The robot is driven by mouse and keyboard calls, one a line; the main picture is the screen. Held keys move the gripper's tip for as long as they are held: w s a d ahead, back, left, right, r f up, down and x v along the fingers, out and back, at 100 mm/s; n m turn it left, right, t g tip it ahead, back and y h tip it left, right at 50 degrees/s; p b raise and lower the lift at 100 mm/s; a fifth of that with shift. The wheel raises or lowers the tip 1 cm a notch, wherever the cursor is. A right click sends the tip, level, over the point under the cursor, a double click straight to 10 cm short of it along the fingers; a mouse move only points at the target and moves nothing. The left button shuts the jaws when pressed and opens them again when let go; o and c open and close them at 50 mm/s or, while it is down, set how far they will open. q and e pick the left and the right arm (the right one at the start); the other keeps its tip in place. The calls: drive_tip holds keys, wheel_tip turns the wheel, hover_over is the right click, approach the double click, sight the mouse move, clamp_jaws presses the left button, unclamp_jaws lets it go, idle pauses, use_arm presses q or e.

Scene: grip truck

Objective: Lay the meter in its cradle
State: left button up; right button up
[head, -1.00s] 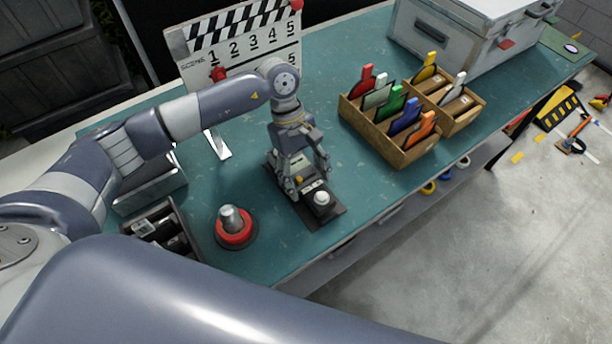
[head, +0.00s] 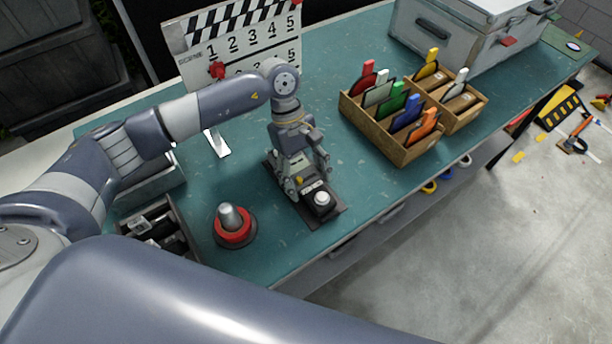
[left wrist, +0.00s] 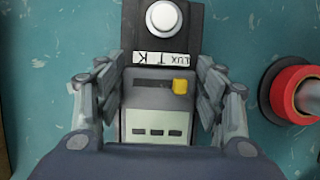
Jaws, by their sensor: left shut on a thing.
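The meter (head: 320,198) is a dark grey block with a white dome at one end. In the left wrist view, the meter (left wrist: 150,96) shows a yellow button and a pale panel with dark slots. My left gripper (head: 308,184) points down and is shut on the meter's sides; its fingers flank the body in the left wrist view (left wrist: 160,92). The dark flat cradle (head: 336,214) lies under the meter on the teal table. The meter appears lined up with it. Whether it rests fully down I cannot tell. My right gripper is out of view.
A red-collared metal post (head: 232,226) stands left of the cradle. Wooden boxes with coloured cards (head: 385,138) are at the right, and a clapperboard (head: 240,45) is behind. An open dark tray (head: 160,228) is at the left. The table between cradle and boxes is clear.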

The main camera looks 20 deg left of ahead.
sight(295, 166)
use_arm(q)
drive_tip(key=shift+f+b, duration=0.35)
drive_tip(key=shift+f, duration=0.05)
drive_tip(key=o, duration=1.4)
drive_tip(key=shift+r, duration=0.1)
drive_tip(key=shift+c, duration=0.2)
drive_tip(key=v, duration=1.2)
